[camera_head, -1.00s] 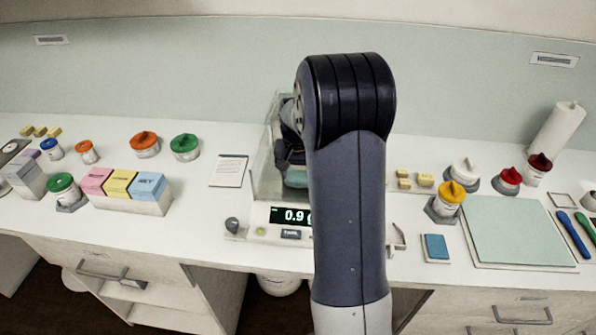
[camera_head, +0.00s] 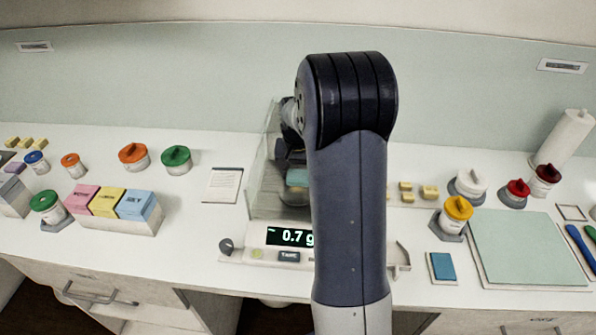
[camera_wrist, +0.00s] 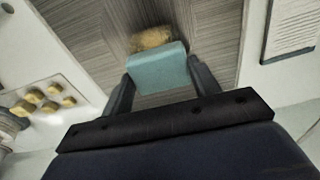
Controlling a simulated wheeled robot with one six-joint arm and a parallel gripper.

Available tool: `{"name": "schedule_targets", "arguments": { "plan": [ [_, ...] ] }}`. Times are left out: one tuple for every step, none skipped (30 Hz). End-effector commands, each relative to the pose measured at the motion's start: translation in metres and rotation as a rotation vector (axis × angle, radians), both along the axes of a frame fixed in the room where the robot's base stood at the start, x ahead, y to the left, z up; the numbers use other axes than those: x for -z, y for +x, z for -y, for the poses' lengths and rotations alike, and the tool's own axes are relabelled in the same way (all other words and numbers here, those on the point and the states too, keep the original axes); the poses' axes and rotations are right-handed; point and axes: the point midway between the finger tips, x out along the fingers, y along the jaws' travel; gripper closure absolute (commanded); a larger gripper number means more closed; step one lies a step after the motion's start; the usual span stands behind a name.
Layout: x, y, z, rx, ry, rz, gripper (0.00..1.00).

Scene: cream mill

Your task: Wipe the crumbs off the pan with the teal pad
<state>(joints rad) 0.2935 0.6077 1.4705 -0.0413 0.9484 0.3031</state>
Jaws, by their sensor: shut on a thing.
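My gripper (camera_wrist: 158,82) is shut on the teal pad (camera_wrist: 158,68), with one dark finger on each side of it. The pad is over the grey, brushed pan (camera_wrist: 90,45) of the balance. A tan, crumbly patch of crumbs (camera_wrist: 151,38) shows right at the pad's far edge. Whether the pad presses on the pan is hard to tell. In the head view the pad (camera_head: 297,177) shows inside the clear draft shield, and my arm hides most of the pan. The balance display (camera_head: 290,236) reads about 0.7 g.
A clear shield wall (camera_head: 262,165) stands left of the pan. A white card (camera_head: 225,185) lies further left. On the right are small yellow blocks (camera_head: 429,192), a yellow-lidded jar (camera_head: 457,212), a blue pad (camera_head: 442,266) and a pale green mat (camera_head: 525,245).

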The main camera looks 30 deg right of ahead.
Motion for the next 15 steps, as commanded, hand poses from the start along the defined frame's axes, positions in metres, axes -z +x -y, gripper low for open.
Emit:
{"name": "schedule_targets", "arguments": {
  "plan": [
    [-0.009, -0.001, 0.0, 0.0, -0.001, 0.001, 0.71],
    [-0.019, 0.0, 0.0, -0.001, -0.001, 0.004, 0.71],
    [-0.024, -0.001, -0.001, -0.001, -0.001, 0.003, 0.71],
    [-0.026, -0.002, -0.001, -0.001, 0.0, 0.002, 0.71],
    [-0.028, -0.002, -0.001, -0.002, 0.0, 0.001, 0.71],
    [-0.032, -0.003, -0.001, -0.002, 0.0, 0.001, 0.71],
    [-0.034, -0.003, -0.001, -0.002, 0.0, 0.001, 0.71],
    [-0.037, -0.003, -0.002, -0.003, 0.0, 0.001, 0.71],
    [-0.041, -0.004, -0.002, -0.003, 0.0, 0.001, 0.71],
    [-0.043, -0.004, -0.002, -0.003, 0.001, 0.0, 0.71],
    [-0.046, -0.004, -0.002, -0.003, 0.001, 0.0, 0.71],
    [-0.05, -0.005, -0.002, -0.004, 0.0, 0.0, 0.71],
    [-0.052, -0.005, -0.003, -0.004, 0.0, 0.001, 0.71],
    [-0.055, -0.005, -0.003, -0.004, 0.0, 0.001, 0.71],
    [-0.059, -0.006, -0.003, -0.005, 0.0, 0.001, 0.71]
  ]
}}
